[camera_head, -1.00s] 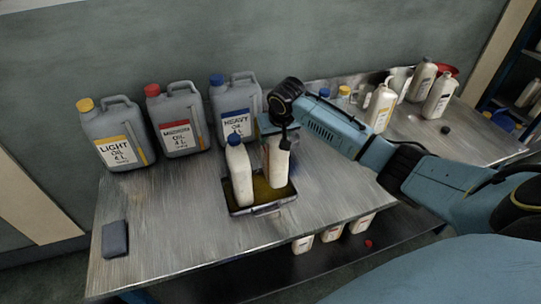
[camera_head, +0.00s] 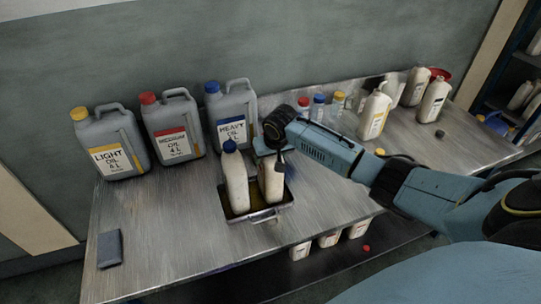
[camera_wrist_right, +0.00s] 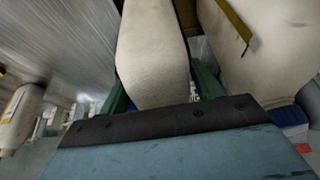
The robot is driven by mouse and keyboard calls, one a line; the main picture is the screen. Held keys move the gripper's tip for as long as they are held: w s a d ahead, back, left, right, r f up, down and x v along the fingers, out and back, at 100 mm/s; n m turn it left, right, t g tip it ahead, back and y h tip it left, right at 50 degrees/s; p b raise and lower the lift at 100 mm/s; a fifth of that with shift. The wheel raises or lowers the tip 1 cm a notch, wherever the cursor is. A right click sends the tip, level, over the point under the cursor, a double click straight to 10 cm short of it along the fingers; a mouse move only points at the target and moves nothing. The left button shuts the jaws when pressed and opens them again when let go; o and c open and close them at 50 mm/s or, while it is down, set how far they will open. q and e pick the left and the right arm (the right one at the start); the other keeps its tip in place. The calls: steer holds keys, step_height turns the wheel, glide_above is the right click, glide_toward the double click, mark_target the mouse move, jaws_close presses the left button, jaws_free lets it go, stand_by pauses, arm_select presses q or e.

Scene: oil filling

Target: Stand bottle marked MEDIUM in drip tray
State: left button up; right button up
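A cream bottle (camera_head: 271,182) is in the right part of the dark drip tray (camera_head: 246,218) and looks upright. My right gripper (camera_head: 272,150) is at its top and hides its cap end. In the right wrist view the green fingers lie on both sides of the bottle (camera_wrist_right: 152,55) and appear closed on it. No MEDIUM marking is readable on it. A second cream bottle with a blue cap (camera_head: 235,178) stands beside it in the tray's left part. My left gripper is not in view.
LIGHT (camera_head: 112,158), MEDIUM (camera_head: 174,146) and HEAVY (camera_head: 232,130) oil cans stand behind the tray. Small capped containers (camera_head: 318,108) and cream bottles (camera_head: 375,118) stand to the right. A dark pad (camera_head: 110,249) lies front left; the bench around it is clear.

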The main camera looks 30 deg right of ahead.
steer(key=shift+o, duration=1.1)
steer(key=p+v, duration=0.1)
steer(key=v, duration=1.1)
steer(key=shift+r, duration=0.15)
